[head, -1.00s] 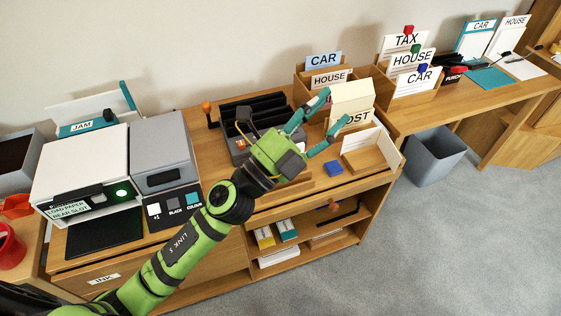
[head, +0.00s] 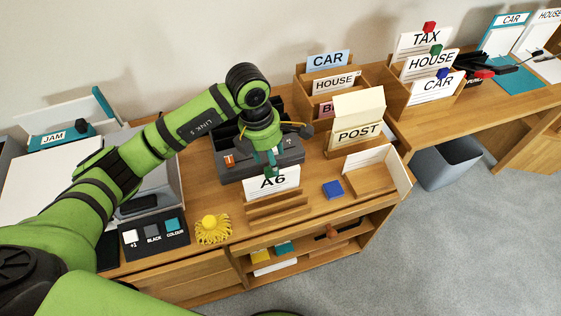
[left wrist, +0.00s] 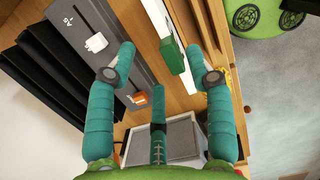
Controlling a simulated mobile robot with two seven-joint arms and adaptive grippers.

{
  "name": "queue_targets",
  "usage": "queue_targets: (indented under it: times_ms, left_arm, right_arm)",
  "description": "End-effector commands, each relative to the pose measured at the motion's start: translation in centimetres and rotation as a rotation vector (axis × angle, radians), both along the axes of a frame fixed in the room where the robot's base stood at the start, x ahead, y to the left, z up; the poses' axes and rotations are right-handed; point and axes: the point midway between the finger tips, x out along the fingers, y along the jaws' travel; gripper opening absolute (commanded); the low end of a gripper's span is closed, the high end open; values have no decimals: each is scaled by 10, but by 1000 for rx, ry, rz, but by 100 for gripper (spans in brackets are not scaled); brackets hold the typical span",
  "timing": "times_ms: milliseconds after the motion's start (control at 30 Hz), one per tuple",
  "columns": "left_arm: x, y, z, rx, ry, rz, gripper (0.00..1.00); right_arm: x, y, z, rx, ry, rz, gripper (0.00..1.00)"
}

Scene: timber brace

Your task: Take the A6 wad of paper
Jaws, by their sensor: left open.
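A white card labelled A6 (head: 273,180) stands upright in a wooden holder (head: 277,206) at the front of the cabinet top. A green block sits at its upper edge. In the left wrist view the green block (left wrist: 173,56) and the white card edge (left wrist: 157,15) lie between my spread teal fingers. My left gripper (head: 270,162) points down just above and behind the A6 card in the head view. It also shows in the left wrist view (left wrist: 162,85), open and holding nothing. I cannot tell whether a finger touches the card. My right gripper is not in view.
A grey device (head: 262,160) stands behind the card. A blue block (head: 333,190) and the POST holder (head: 357,135) are to the right. A yellow tasselled object (head: 213,230) and a control panel (head: 154,238) are to the left. A grey bin (head: 447,160) stands on the floor.

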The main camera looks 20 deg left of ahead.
Motion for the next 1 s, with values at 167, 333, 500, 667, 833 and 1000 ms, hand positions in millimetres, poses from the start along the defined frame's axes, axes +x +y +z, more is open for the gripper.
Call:
queue_targets:
  times_ms: [167, 333, 500, 667, 833, 1000]
  left_arm:
    - [0, 1, -11, 10, 6, 2, 53]
    - [2, -2, -29, 8, 7, 3, 53]
    - [5, -4, -56, 8, 7, 3, 53]
    - [7, -6, -69, 7, 2, 1, 53]
    - [7, -6, -70, 7, 1, 0, 53]
    - [7, -6, -70, 7, 1, 0, 1]
  right_arm:
    - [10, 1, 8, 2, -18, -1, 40]
    - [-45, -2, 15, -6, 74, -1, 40]
    - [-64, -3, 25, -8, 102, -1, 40]
    - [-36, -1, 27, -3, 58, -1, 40]
    - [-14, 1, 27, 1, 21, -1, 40]
    - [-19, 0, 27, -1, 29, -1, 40]
